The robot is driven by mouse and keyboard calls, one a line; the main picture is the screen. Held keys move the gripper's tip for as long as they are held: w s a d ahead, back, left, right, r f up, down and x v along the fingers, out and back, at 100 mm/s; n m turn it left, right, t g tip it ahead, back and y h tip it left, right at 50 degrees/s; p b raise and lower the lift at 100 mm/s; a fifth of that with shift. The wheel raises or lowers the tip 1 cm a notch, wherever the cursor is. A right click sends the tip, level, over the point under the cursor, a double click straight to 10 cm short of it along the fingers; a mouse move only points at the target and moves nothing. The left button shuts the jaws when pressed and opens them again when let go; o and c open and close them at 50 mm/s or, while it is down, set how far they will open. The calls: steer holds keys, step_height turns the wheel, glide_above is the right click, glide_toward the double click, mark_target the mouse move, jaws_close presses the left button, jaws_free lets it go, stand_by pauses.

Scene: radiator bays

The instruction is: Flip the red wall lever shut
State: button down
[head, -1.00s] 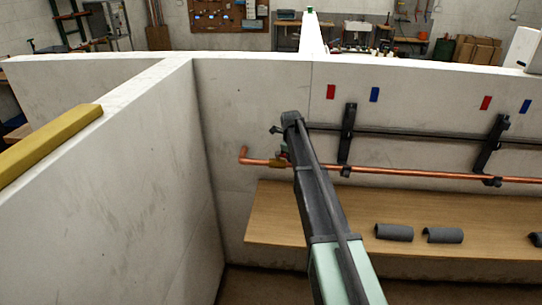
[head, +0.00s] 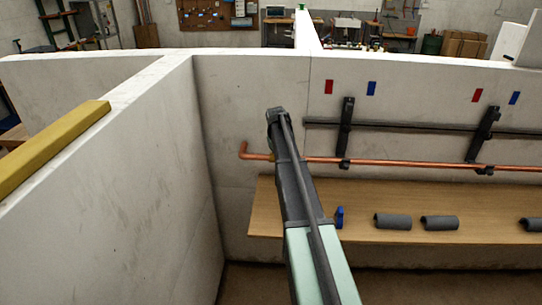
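The red wall lever cannot be made out in the head view; my arm covers part of the copper pipe (head: 400,164). My gripper (head: 277,113) is at the far end of my arm, in front of the wall and above the pipe's left end. It is dark and seen from behind, so its fingers and anything between them are hidden.
A wooden shelf (head: 460,237) below the pipe bears grey half-shells (head: 392,221) and a small blue object (head: 339,217). Black brackets (head: 346,130) hold a dark upper pipe (head: 410,127). Red (head: 329,87) and blue (head: 371,88) tags mark the wall. A partition (head: 110,190) stands left.

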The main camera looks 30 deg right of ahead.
steer(key=shift+a, duration=0.1)
stand_by(0.4)
steer(key=c, duration=0.9)
jaws_free()
steer(key=shift+c, duration=0.2)
